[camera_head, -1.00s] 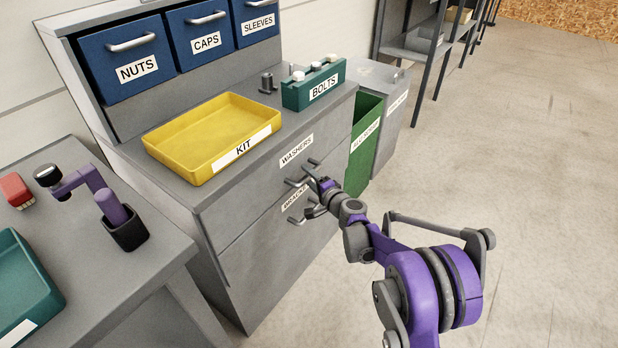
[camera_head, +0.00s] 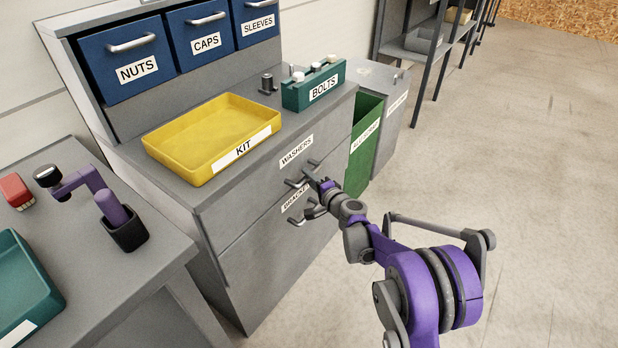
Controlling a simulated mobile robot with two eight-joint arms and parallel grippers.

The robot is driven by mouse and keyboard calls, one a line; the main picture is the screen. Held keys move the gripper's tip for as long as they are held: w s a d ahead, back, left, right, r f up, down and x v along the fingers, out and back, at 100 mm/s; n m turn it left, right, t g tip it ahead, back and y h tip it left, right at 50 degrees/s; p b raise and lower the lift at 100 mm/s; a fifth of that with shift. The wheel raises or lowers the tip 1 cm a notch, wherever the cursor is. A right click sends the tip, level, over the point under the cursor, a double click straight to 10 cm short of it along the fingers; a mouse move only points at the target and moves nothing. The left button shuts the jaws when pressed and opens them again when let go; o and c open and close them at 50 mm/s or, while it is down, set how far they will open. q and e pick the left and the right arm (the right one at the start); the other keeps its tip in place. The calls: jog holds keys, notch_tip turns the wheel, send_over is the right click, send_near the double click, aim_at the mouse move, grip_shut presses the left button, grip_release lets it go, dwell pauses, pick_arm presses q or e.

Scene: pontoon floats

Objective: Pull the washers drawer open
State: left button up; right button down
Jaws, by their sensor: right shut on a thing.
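The grey washers drawer (camera_head: 262,197) is in the upper part of the grey cabinet, with a white WASHERS label (camera_head: 296,151). Its front looks flush with the cabinet, so it appears shut. Its bar handle (camera_head: 296,183) is partly hidden by my right gripper (camera_head: 314,187). The right gripper is shut on this handle, its arm reaching in from the lower right. My left gripper is not in view.
The brackets drawer (camera_head: 262,262) is just below, its handle (camera_head: 297,222) close under my right gripper. A yellow kit tray (camera_head: 185,166) and green bolts bin (camera_head: 293,97) stand on top. A green bin (camera_head: 360,165) stands right of the cabinet. Floor in front is clear.

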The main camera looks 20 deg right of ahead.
jog(key=shift+s, duration=0.1)
dwell(0.8)
jog(key=s+d, duration=0.9)
jog(key=s, duration=0.2)
jog(key=s+d, duration=0.9)
jog(key=s, duration=0.3)
jog(key=shift+p, duration=0.4)
jog(key=shift+s+d, duration=0.1)
jog(key=c, duration=0.8)
grip_release()
jog(key=shift+o, duration=0.2)
jog(key=p+v, duration=0.1)
jog(key=v, duration=0.9)
jog(key=shift+s, duration=0.4)
jog(key=shift+d, duration=0.1)
